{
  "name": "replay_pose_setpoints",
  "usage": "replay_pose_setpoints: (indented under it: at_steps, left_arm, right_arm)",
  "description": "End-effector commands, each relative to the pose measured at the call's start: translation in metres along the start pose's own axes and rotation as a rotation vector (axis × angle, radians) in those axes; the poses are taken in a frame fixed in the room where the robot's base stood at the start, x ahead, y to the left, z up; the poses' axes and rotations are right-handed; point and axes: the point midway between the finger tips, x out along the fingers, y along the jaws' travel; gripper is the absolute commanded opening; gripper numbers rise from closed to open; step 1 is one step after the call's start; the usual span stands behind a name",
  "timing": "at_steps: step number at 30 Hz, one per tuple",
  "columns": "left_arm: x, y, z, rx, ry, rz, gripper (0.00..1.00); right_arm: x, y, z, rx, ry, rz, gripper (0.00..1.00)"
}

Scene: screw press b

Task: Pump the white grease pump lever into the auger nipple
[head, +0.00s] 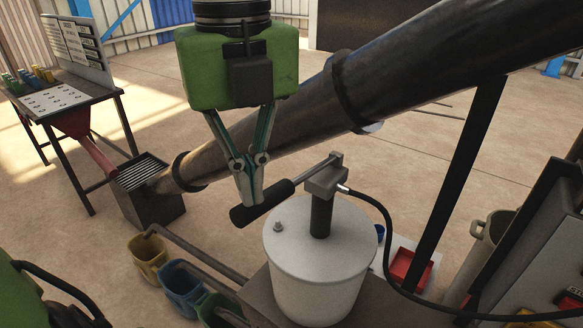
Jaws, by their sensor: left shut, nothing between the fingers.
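The white grease pump (318,262) is a drum with a pale lid and a dark column. A lever (312,174) runs from its grey head (325,181) down left to a black grip (264,203). My left gripper (250,198) is shut and empty, its fingertips pointing down at the black grip and hiding part of it. I cannot tell whether they touch it. A black hose (388,225) leaves the pump head and runs to the lower right. The dark auger tube (430,62) slopes behind; I cannot make out its nipple. My right gripper is not in view.
A yellow bucket (148,258), a blue bucket (181,287) and a green one stand left of the pump. A red tray (408,265) lies right of it, beside a dark support post (462,180). A table (65,98) stands far left.

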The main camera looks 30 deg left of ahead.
Motion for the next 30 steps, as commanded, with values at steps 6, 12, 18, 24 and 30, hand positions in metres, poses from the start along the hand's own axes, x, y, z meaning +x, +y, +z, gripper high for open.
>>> replay_pose_setpoints:
  at_steps: [6, 12, 18, 24, 30]
  left_arm:
    - [0.025, 0.004, -0.002, 0.000, 0.000, 0.001, 0.00]
    - [0.019, 0.004, -0.002, 0.000, 0.001, 0.002, 0.00]
    - [-0.009, -0.005, 0.003, 0.000, 0.001, 0.002, 0.00]
    - [-0.035, -0.014, 0.009, -0.001, 0.001, 0.002, 0.00]
    - [-0.061, -0.024, 0.014, -0.001, 0.001, 0.002, 0.00]
  right_arm:
    - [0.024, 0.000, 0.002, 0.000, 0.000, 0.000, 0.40]
    - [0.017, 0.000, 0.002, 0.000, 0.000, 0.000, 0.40]
    - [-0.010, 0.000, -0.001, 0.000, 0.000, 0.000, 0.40]
    - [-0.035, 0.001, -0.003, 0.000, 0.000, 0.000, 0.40]
    - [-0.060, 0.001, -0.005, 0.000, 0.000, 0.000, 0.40]
